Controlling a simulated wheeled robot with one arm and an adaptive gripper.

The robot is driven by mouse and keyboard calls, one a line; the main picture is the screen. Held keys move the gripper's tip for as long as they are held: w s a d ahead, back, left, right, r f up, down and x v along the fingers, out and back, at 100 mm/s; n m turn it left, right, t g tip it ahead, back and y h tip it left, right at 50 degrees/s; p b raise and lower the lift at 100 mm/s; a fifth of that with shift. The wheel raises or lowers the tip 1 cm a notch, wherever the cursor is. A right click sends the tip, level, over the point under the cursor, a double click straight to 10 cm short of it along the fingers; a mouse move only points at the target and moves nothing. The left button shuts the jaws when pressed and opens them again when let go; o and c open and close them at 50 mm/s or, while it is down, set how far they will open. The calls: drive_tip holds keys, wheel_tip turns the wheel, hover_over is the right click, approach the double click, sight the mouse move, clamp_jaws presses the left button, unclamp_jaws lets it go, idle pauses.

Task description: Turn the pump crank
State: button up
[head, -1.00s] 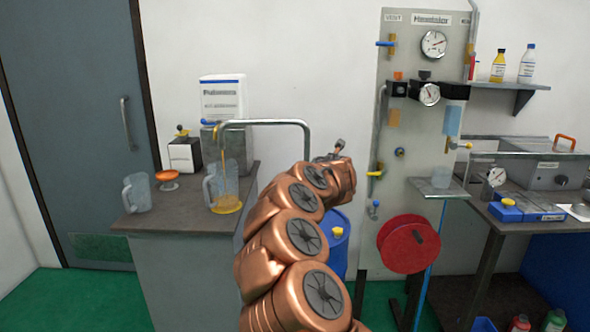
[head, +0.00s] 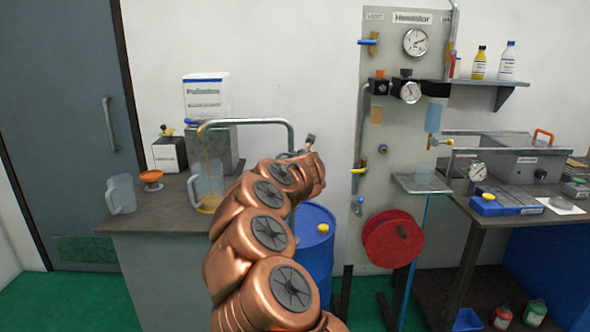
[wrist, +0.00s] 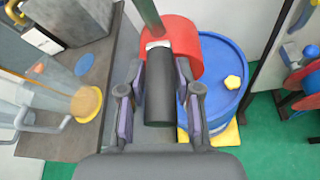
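In the wrist view a black cylindrical crank grip (wrist: 160,95) hangs on a grey-green bar (wrist: 148,15) with a light metal fitting. My gripper (wrist: 160,85) has one finger on each side of the grip, closed in close against it. The contact itself is hard to see. A red round part (wrist: 185,50) lies behind the grip, over the blue drum (wrist: 222,62) with its yellow cap. In the head view my copper arm (head: 262,215) reaches toward the drum (head: 315,250) and hides the crank and my fingers.
A grey bench (head: 150,210) at left holds a clear jug (head: 122,193) and another under the bent pipe (head: 265,122). The gauge panel (head: 400,140) with a red reel (head: 392,238) stands right of the drum. Green floor shows below.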

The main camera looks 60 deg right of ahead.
drive_tip(key=o, duration=0.3)
drive_tip(key=shift+s, duration=0.1)
drive_tip(key=v, duration=1.2)
idle(1.3)
